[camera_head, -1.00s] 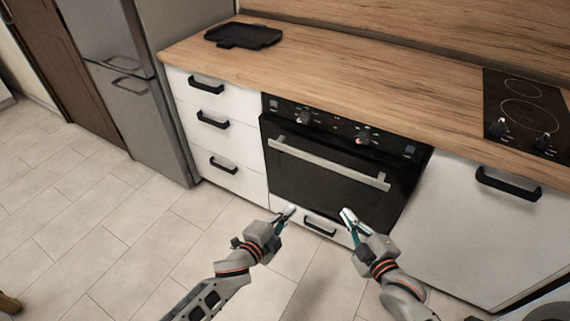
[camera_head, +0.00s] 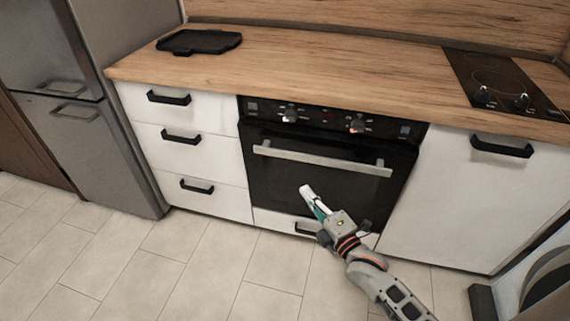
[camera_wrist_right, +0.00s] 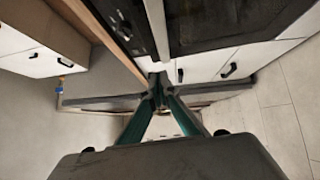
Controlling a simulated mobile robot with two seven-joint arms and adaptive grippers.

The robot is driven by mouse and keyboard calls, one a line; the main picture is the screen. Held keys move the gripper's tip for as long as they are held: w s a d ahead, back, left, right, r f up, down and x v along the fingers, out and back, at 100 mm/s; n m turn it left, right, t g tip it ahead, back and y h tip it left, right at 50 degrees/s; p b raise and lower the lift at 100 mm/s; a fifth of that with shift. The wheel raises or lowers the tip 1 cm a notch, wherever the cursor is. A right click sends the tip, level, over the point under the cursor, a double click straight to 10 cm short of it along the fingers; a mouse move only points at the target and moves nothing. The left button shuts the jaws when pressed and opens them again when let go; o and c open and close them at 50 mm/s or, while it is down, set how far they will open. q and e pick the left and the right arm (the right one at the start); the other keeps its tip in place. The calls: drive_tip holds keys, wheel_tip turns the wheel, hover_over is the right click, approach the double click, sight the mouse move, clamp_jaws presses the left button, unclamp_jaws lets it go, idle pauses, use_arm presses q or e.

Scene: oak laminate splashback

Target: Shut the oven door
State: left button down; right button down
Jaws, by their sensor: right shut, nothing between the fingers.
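The oven door (camera_head: 280,182) is a black glass panel with a long silver handle (camera_head: 320,158) across its upper part. It stands upright or nearly so under the oven's control panel; I cannot tell whether a small gap is left. My right gripper (camera_head: 306,190) is shut and empty. In the head view it overlaps the lower middle of the door, below the handle. In the right wrist view its fingertips (camera_wrist_right: 160,86) meet near the end of the silver bar (camera_wrist_right: 156,28), with the dark door glass (camera_wrist_right: 225,18) beside it; contact is unclear. My left gripper is out of view.
White drawers (camera_head: 185,140) stand left of the oven and a white cabinet (camera_head: 470,200) stands right. The wooden worktop (camera_head: 330,72) above holds a black tray (camera_head: 198,42) and a hob (camera_head: 500,80). A fridge (camera_head: 95,140) is far left. The tiled floor (camera_head: 190,270) in front is clear.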

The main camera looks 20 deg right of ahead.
drive_tip(key=x, duration=0.4)
drive_tip(key=d+b+x, duration=0.1)
drive_tip(key=x, duration=0.3)
drive_tip(key=d+b+x, duration=0.1)
drive_tip(key=x, duration=0.3)
drive_tip(key=shift+w+d, duration=0.1)
drive_tip(key=shift+w, duration=0.1)
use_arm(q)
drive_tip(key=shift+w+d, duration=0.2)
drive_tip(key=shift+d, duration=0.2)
use_arm(e)
drive_tip(key=shift+w+d+r, duration=0.2)
drive_tip(key=shift+w+d, duration=0.05)
drive_tip(key=shift+w, duration=0.2)
